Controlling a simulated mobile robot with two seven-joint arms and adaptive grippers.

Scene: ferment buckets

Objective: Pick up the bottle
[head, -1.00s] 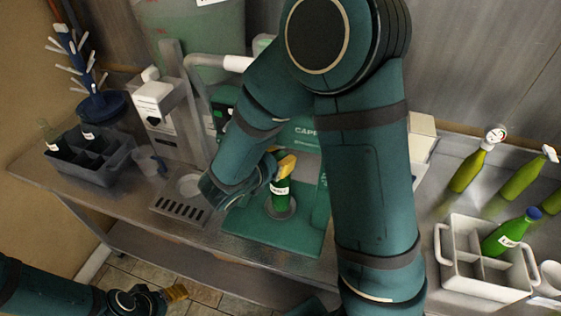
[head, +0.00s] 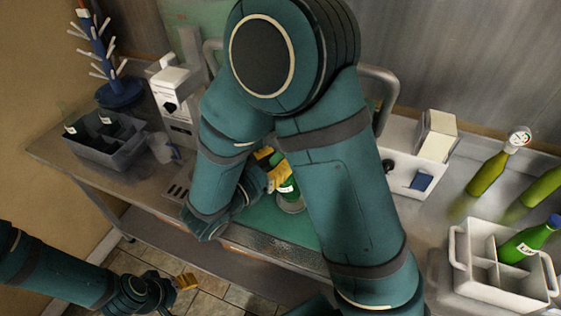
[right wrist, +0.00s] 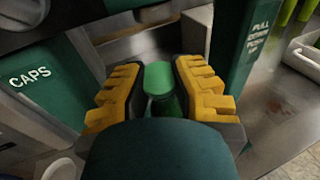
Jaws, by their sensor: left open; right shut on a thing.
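A green bottle (head: 288,190) with a white label stands upright on the green base (head: 262,212) of a capping machine, partly hidden by my right arm. My right gripper (head: 272,168) has yellow-padded fingers around its upper part. In the right wrist view the bottle's green top (right wrist: 158,78) lies between the two fingers of my right gripper (right wrist: 160,95), and the gripper is shut on it. My left gripper (head: 186,282) is open and empty, low at the left, over the tiled floor and away from the bottle.
A white carrier (head: 500,278) holding a blue-capped green bottle (head: 527,241) is at the right. Green bottles (head: 492,170) stand behind it. A grey crate (head: 107,142), a clear cup (head: 163,148) and a blue drying rack (head: 119,92) are at the left.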

